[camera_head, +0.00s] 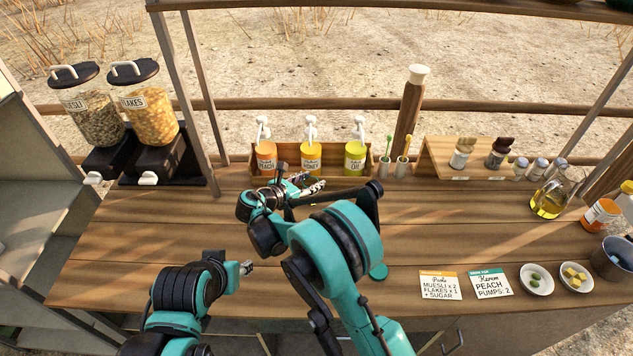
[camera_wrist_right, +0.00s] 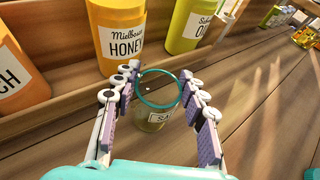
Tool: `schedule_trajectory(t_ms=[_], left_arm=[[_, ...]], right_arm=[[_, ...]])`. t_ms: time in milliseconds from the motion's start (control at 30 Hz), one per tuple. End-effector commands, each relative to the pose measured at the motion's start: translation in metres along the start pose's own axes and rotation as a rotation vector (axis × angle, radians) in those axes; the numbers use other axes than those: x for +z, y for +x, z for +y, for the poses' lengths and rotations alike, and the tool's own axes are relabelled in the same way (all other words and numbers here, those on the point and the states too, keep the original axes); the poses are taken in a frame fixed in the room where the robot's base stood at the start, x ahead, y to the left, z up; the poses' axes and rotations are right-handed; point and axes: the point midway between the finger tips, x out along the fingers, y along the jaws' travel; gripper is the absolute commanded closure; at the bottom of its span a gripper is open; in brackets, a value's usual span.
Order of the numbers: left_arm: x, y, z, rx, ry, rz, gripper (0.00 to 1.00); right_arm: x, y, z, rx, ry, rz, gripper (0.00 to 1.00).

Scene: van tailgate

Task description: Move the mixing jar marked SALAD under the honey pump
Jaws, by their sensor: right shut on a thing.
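The honey pump (camera_head: 311,158) is a yellow bottle with a white pump head, in the middle of the wooden rack. In the right wrist view the bottle (camera_wrist_right: 118,40) shows its HONEY label. The mixing jar (camera_wrist_right: 156,112) is clear with a teal rim; its label shows only "SA", the rest is hidden. It stands close in front of the rack, near the honey bottle. My right gripper (camera_wrist_right: 160,110) is shut on the jar, a finger on each side. In the head view my right gripper (camera_head: 302,187) and arm mostly hide it. My left gripper (camera_head: 246,267) is low, away from the rack.
The peach pump (camera_head: 265,157) and the oil pump (camera_head: 355,158) flank the honey. Cups with spoons (camera_head: 384,166) stand right of the rack. A teal disc (camera_head: 378,272) lies by my right arm. Recipe cards (camera_head: 440,285) and small bowls (camera_head: 537,281) are at front right.

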Motion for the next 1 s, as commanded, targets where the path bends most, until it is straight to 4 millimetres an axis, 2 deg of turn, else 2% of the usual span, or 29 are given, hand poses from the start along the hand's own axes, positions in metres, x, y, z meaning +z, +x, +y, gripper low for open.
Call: schedule_trajectory(t_ms=[167,200,267,300,667,767,1000], left_arm=[[0.000,0.000,0.000,0.000,0.000,0.000,0.60],[0.000,0.000,0.000,0.000,0.000,0.000,0.60],[0.000,0.000,0.000,0.000,0.000,0.000,0.60],[0.000,0.000,0.000,0.000,0.000,0.000,0.60],[0.000,0.000,0.000,0.000,0.000,0.000,0.60],[0.000,0.000,0.000,0.000,0.000,0.000,0.60],[0.000,0.000,0.000,0.000,0.000,0.000,0.60]], right_arm=[[-0.001,0.000,0.001,0.001,0.001,0.003,0.92],[-0.001,0.000,0.001,0.001,0.001,0.003,0.52],[-0.001,0.000,0.001,0.001,0.001,0.002,0.37],[-0.001,0.000,0.001,0.001,0.001,0.002,0.33],[0.005,-0.002,0.000,0.001,0.000,0.001,0.33],[0.018,-0.008,0.000,0.001,0.000,0.001,0.33],[0.063,-0.026,0.000,0.001,0.000,0.001,0.33]])
